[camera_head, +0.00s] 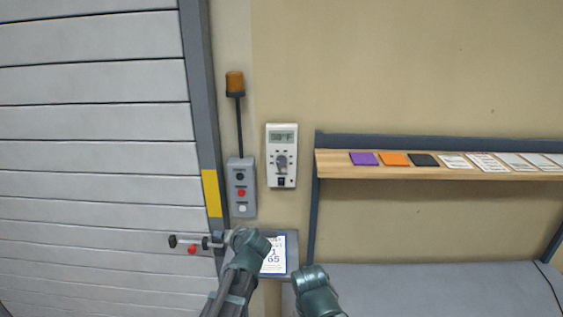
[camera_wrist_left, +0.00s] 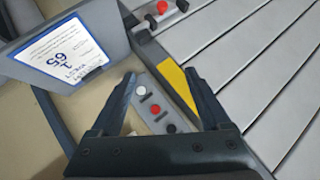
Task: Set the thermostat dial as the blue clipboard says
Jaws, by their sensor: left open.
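The white thermostat (camera_head: 281,180) hangs on the wall right of the door. Its display (camera_head: 282,136) seems to read 50 or 90 °F, but is too small to be sure. Its grey dial (camera_head: 281,162) sits mid-face. The blue clipboard (camera_head: 290,240) stands below, partly behind my left arm; its sheet shows a large 65 under a partly hidden figure. The clipboard also shows upside down in the left wrist view (camera_wrist_left: 97,72). My left gripper (camera_wrist_left: 160,92) is open and empty, its fingers framing the grey button box. My right gripper is out of view; only part of that arm shows.
The grey button box (camera_head: 241,190) with an amber beacon (camera_head: 235,83) above is left of the thermostat. A handle bar with a red knob (camera_head: 192,249) is on the slatted door (camera_head: 95,150). A shelf (camera_head: 430,173) with cards is right, above a grey bench (camera_head: 440,290).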

